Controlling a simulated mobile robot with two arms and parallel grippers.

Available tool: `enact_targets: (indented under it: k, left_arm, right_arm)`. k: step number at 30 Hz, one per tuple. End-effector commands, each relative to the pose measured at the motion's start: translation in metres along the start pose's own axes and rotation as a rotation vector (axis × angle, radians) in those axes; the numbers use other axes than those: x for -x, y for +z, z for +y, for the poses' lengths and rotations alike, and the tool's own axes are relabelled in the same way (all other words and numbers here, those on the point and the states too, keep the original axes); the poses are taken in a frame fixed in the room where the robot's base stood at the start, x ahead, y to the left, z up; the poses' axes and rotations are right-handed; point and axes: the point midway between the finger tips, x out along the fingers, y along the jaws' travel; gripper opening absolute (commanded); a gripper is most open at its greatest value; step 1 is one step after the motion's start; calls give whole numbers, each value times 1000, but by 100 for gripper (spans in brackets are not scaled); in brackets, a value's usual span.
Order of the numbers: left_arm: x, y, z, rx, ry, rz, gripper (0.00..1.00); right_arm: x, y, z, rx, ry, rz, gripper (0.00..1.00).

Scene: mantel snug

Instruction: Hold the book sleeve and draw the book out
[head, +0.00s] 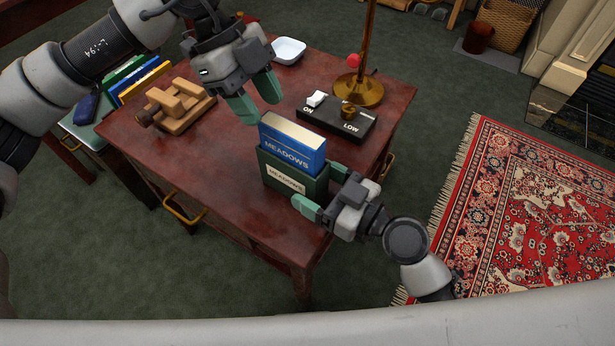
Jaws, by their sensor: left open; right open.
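The blue book (294,157), lettered MEADOWS, stands upright in the dark green book sleeve (276,174) near the table's right front part. Its upper part shows above the sleeve; the rest is hidden inside. The sleeve has a pale MEADOWS label on its front. My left gripper (255,99) is open and empty, above and behind the book's left side, pointing down. My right gripper (320,190) is open at the sleeve's right end, with one finger in front of it and the other by its right side. I cannot tell whether either finger touches it.
The sleeve stands on a red-brown table (235,180). Behind it are a black switch box (335,122), a brass lamp (358,92) and a white dish (288,50). A wooden clamp-like object (178,107) and several upright books (140,80) are at left. The table's front left is clear.

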Motion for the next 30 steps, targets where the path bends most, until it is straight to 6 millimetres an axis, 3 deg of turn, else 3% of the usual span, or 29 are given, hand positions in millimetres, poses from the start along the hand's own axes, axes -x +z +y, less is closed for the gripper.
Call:
enact_targets:
  k: [6,17,27,30]
  left_arm:
    - [0,0,0,0,0,0,43]
    - [0,0,0,0,0,0,43]
    - [0,0,0,0,0,0,43]
    - [0,0,0,-6,0,-1,55]
  right_arm:
    - [-21,0,0,-1,0,1,77]
    - [-25,0,0,0,0,-1,75]
    - [-24,0,0,0,0,-1,23]
    - [-24,0,0,0,0,-1,22]
